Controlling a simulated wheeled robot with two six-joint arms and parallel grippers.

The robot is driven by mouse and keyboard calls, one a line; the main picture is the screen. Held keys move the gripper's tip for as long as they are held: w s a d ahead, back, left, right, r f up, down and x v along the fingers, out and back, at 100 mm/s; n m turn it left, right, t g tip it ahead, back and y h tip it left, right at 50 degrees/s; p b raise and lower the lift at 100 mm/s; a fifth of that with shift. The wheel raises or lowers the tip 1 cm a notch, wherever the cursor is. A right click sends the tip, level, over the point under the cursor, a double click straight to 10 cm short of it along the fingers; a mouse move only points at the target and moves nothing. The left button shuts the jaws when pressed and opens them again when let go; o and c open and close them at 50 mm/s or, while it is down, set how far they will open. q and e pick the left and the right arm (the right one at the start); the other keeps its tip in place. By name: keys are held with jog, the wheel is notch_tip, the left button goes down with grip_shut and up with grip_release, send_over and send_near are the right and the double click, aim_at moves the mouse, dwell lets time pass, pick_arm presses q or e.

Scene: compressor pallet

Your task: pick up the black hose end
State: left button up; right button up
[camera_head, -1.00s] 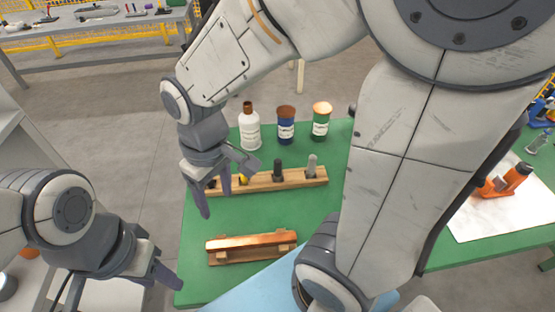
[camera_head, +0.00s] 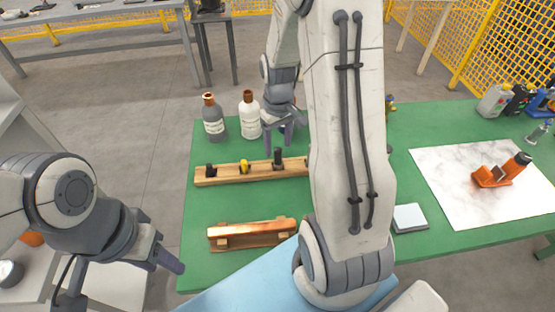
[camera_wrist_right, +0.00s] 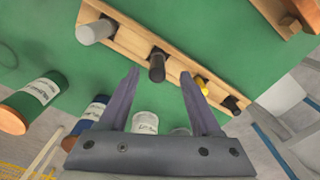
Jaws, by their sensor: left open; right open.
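A wooden rack (camera_head: 235,176) on the green table holds a row of short upright ends. A dark one (camera_head: 278,158) stands right of a yellow one (camera_head: 244,166), and a smaller black one (camera_head: 211,170) is at the left. I cannot tell which is the black hose end. My right gripper (camera_head: 280,142) is open and empty just behind the rack. In the right wrist view its fingers (camera_wrist_right: 160,75) point toward the rack, with the taller dark end (camera_wrist_right: 157,66) between the tips in the picture, apart from them. My left gripper (camera_head: 165,260) is open at lower left, away from the rack.
A grey bottle (camera_head: 214,122) and a white bottle (camera_head: 249,120) stand behind the rack. An orange tool (camera_head: 500,174) rests on a white sheet at right. My right arm hides the rack's right end.

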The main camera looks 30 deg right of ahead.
aim_at(278, 149)
jog(key=f, duration=0.4)
jog(key=shift+w+d+f, duration=0.2)
jog(key=shift+w+f, duration=0.05)
jog(key=shift+f, duration=0.15)
grip_shut()
jog(key=shift+r, duration=0.1)
